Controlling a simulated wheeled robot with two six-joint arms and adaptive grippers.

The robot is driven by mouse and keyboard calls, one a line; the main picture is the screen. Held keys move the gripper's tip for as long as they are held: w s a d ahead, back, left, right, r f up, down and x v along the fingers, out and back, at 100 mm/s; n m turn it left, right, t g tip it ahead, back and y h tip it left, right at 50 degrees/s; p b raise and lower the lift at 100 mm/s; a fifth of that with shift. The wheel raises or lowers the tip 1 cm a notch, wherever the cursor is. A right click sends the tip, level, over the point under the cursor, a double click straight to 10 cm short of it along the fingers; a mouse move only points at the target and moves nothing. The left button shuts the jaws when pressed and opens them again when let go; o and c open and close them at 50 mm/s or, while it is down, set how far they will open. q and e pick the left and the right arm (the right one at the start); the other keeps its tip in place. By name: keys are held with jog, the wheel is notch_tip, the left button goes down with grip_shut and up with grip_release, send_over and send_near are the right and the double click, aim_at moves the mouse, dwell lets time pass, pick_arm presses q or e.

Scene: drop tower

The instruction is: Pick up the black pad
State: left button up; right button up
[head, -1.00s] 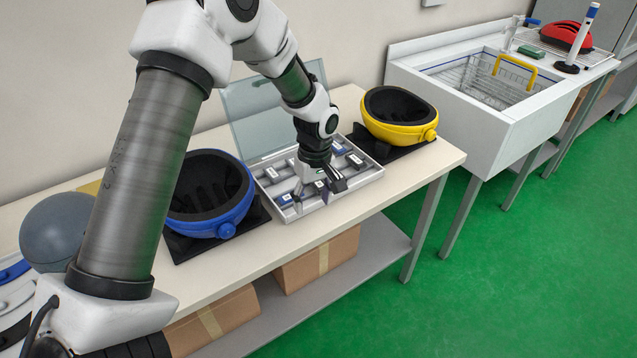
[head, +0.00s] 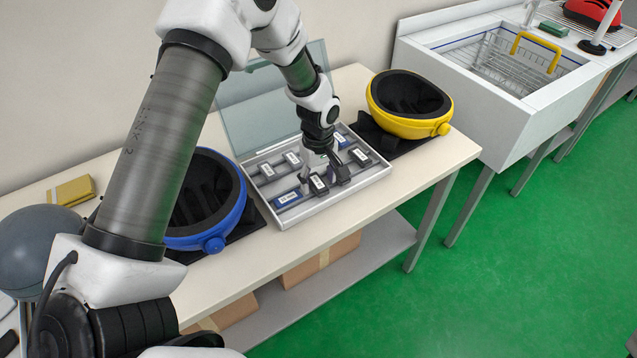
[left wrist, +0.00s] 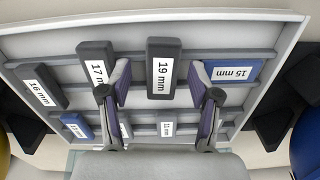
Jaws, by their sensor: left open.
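Several black pads with white labels lie in a grey tray (head: 330,205) on the bench. In the left wrist view the black 19 mm pad (left wrist: 162,72) lies between the two spread fingers of my left gripper (left wrist: 158,84). The black 17 mm pad (left wrist: 95,62) is just left of the left finger, and the black 16 mm pad (left wrist: 40,88) is further left. A blue 15 mm pad (left wrist: 232,72) is at right. In the head view my left gripper (head: 324,172) is open, low over the tray. I cannot tell how close its tips are to the pads. My right gripper is not in view.
A blue round holder (head: 236,222) stands left of the tray and a yellow one (head: 428,126) right of it. The tray's raised lid (head: 240,110) is behind. A sink with a wire basket (head: 500,60) is further right.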

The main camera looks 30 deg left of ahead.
pick_arm(q)
jog(key=shift+s+r, duration=0.2)
jog(key=shift+s, duration=0.1)
jog(key=c, duration=0.7)
jog(key=shift+w, duration=0.15)
jog(key=shift+c, duration=0.7)
